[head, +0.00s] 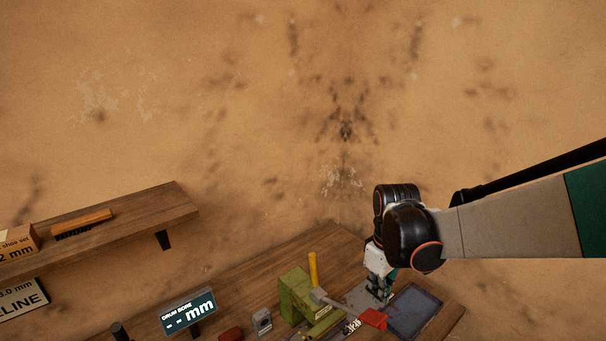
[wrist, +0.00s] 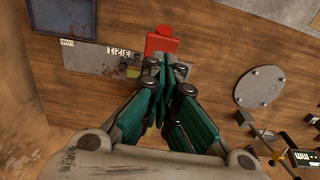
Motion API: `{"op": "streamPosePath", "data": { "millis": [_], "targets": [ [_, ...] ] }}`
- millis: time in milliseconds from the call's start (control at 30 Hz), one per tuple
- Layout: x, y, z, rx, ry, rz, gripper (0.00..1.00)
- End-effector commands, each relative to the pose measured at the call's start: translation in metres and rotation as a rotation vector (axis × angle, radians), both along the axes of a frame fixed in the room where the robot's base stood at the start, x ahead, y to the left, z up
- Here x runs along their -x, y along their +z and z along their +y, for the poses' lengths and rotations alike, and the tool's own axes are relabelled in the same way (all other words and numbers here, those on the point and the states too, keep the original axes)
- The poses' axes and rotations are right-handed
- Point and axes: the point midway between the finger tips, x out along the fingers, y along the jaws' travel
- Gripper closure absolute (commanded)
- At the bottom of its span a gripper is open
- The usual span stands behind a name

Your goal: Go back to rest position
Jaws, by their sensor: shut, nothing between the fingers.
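My gripper (head: 380,292) is over the right part of the wooden workbench (head: 252,283) in the head view, at the end of my arm, which reaches in from the right. In the wrist view my gripper (wrist: 163,68) has its teal fingers together with nothing between them. A red block (wrist: 162,41) lies just beyond the fingertips in that view; whether they touch it I cannot tell. The red block also shows in the head view (head: 373,318), below my gripper. The fingers hide part of the bench.
A dark blue tray (head: 414,311) lies right of my gripper. A green block-shaped thing (head: 295,294) and a yellow handle (head: 313,268) stand to its left. A display (head: 188,313) is farther left. A wall shelf (head: 120,224) holds a brush (head: 82,223). The wall area above is clear.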

Motion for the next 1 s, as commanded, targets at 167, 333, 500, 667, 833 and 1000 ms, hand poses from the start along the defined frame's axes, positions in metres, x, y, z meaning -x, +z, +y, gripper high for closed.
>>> {"op": "streamPosePath", "data": {
  "millis": [167, 333, 500, 667, 833, 1000],
  "targets": [
    [0.021, -0.021, 0.0, -0.005, -0.08, -0.08, 1.0],
    [0.045, -0.04, 0.0, -0.02, -0.184, -0.182, 1.0],
    [0.07, -0.062, 0.0, -0.045, -0.28, -0.279, 1.0],
    [0.092, -0.087, 0.0, -0.074, -0.365, -0.363, 1.0],
    [0.118, -0.123, 0.0, -0.118, -0.461, -0.458, 1.0],
    [0.136, -0.153, 0.0, -0.162, -0.539, -0.535, 1.0]
  ]
}}
